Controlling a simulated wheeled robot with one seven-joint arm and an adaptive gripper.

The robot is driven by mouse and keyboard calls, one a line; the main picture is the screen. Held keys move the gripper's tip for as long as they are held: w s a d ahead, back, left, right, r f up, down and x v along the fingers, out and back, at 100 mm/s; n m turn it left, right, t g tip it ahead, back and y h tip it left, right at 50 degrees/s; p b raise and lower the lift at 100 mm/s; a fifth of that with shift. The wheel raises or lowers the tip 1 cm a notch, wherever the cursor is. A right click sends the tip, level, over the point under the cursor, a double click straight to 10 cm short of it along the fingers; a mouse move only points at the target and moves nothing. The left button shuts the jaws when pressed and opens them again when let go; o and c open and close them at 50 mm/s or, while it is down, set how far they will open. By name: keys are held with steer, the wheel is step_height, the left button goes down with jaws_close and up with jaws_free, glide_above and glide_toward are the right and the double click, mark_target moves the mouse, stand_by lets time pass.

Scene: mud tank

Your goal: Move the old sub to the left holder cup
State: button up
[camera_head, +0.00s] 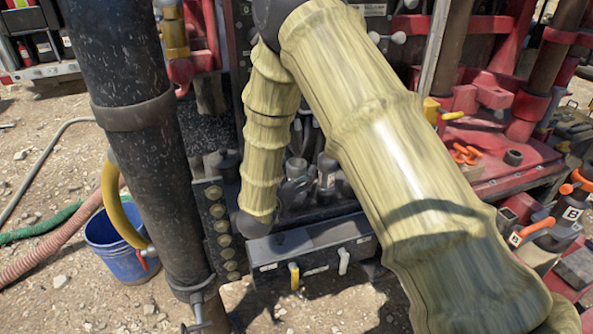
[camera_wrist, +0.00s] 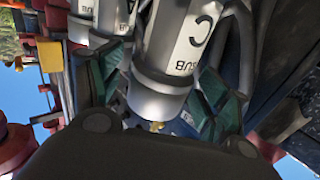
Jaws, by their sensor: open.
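In the wrist view a grey and white cylinder marked C and SUB (camera_wrist: 168,60) stands between the spread fingers of my open gripper (camera_wrist: 163,82). Green pads show on both fingers, one on each side of it. I cannot tell whether either pad touches it. More white and grey cylinders (camera_wrist: 106,18) show at the upper left, partly behind the fingers. In the head view small grey cylinders (camera_head: 327,172) sit behind a dark box with a front panel (camera_head: 310,250), beside the end of my arm. I cannot tell which cylinder is the old sub, and no left holder cup is identifiable.
A thick black pipe (camera_head: 140,120) stands left of my arm. A blue bucket (camera_head: 122,255) and hoses (camera_head: 45,250) lie on gravel at left. Red machinery (camera_head: 495,165) and orange-handled parts marked A (camera_head: 516,238) and B (camera_head: 571,213) are at right.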

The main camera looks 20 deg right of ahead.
steer(key=v, duration=1.1)
steer(key=shift+s+a, duration=0.2)
steer(key=shift+a, duration=0.1)
steer(key=shift+d, duration=0.1)
